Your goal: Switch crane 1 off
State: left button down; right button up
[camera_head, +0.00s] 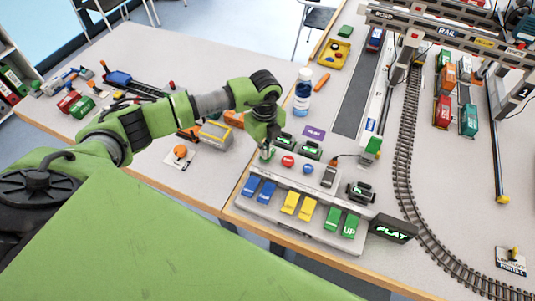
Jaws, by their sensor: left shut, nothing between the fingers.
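The gantry crane (448,32) stands at the top right, its beam marked RAIL and ROAD; a leg bears the number 1 (522,93). A power plate (511,262) with a small yellow lever lies on the table at the lower right; its full lettering and the lever's setting are too small to tell. The control box (285,222) has blue, yellow and green keys, plus a red button (288,160) and a blue button (308,168). My left gripper (267,155) is shut and empty at the box's back left corner, left of the red button. My right gripper is out of view.
Curved rail track (405,170) runs between the control box and the power plate. A FLAT sign (391,229) stands at the box's right end. Red, green and orange containers (444,112) are under the crane. A gap separates the two tables.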

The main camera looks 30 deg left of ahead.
pick_arm(q)
jog(key=shift+f+b, duration=0.3)
jog(key=shift+f, duration=0.2)
jog(key=shift+r, duration=0.1)
jog(key=shift+r+p, duration=2.65)
jog(key=shift+r, duration=0.85)
